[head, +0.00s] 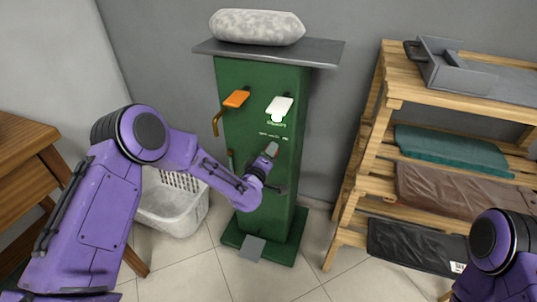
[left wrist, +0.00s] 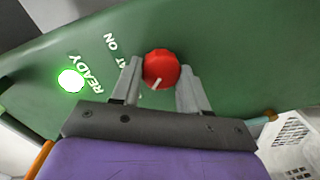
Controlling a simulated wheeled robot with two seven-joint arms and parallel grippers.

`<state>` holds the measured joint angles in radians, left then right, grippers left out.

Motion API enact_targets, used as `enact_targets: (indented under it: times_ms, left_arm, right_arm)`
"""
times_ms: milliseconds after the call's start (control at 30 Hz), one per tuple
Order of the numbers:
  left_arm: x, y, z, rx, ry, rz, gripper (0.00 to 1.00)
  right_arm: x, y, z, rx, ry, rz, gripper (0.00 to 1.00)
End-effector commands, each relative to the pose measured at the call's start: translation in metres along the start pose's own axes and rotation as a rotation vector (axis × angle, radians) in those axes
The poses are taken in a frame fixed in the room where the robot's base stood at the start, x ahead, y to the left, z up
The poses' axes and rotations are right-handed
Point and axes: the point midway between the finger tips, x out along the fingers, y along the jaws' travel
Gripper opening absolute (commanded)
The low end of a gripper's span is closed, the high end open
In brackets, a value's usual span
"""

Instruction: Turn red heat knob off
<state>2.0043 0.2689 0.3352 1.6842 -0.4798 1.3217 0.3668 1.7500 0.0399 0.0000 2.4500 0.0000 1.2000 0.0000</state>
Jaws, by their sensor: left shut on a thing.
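The red heat knob (left wrist: 160,69) is on the green front of the press stand (head: 238,128). In the left wrist view it sits between the two fingers of my left gripper (left wrist: 160,82), which is shut on it. A white pointer mark shows on the knob, toward the gripper's palm. Printed letters ending in "AT ON" are beside it.
A bright lamp (left wrist: 71,80) by the word "READY" is lit. A white basket (head: 172,212) stands left of the stand, and a wooden shelf (head: 395,88) with folded cloths stands right.

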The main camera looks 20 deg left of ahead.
Motion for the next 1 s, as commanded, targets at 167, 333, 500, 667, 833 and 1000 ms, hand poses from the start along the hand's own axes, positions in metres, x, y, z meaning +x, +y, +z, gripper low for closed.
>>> enact_targets:
  times_ms: [167, 333, 500, 667, 833, 1000]
  left_arm:
    - [-0.001, -0.002, 0.001, -0.002, -0.001, -0.003, 0.14]
    - [-0.001, -0.001, 0.001, -0.001, -0.001, -0.003, 0.69]
    - [0.0, -0.001, 0.0, -0.001, 0.0, -0.002, 0.69]
    - [-0.004, 0.0, 0.0, -0.001, -0.001, -0.001, 0.69]
    - [-0.037, 0.0, 0.0, 0.0, -0.003, -0.002, 0.69]
    - [-0.078, -0.001, 0.0, 0.0, -0.003, -0.003, 0.69]
  right_arm:
    - [0.0, 0.0, 0.0, 0.0, 0.0, 0.0, 0.43]
    - [0.0, 0.0, 0.0, 0.0, 0.0, 0.0, 0.43]
    - [0.0, 0.0, 0.0, 0.0, 0.0, 0.0, 0.43]
    - [0.0, 0.0, 0.0, 0.0, 0.0, 0.0, 0.43]
    - [-0.002, 0.0, -0.001, 0.0, 0.0, 0.0, 0.43]
    - [-0.003, 0.0, -0.001, 0.0, 0.0, 0.0, 0.43]
